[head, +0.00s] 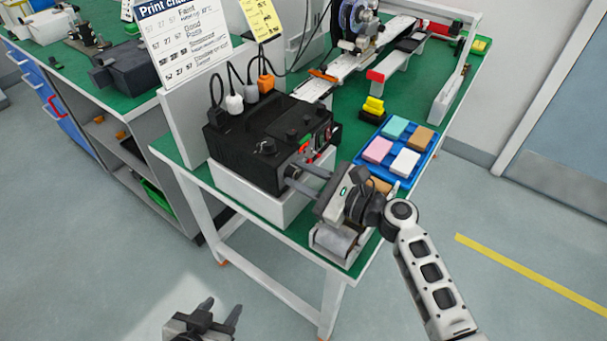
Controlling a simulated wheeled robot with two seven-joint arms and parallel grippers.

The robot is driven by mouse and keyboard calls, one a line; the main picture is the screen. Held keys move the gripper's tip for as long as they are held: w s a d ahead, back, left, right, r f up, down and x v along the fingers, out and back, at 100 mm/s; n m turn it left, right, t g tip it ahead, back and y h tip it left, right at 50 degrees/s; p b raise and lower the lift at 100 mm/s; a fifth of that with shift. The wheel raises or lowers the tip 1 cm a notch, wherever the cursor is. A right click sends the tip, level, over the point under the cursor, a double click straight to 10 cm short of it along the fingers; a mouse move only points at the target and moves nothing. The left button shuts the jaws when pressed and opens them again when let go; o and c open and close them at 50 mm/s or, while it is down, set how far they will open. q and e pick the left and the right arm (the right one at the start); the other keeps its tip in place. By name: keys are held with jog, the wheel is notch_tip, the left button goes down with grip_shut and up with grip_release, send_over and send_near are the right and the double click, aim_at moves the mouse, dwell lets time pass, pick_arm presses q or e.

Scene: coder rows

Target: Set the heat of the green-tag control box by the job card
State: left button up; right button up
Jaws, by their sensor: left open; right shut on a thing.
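The black control box (250,150) sits on a white stand at the bench's near end, with dark knobs on top. My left gripper (222,312) is open and empty, low in front of the bench.
A white printed chart (182,40) stands left of the yellow card. Cables and plugs (234,103) rise behind the box. A blue tray (412,168) of coloured blocks and a metal roller (336,240) lie near my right arm. Floor in front is clear.

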jog(key=shift+f, duration=0.1)
dwell(0.5)
jog(key=o, duration=0.7)
jog(key=b+v, duration=0.2)
jog(key=v, duration=1.4)
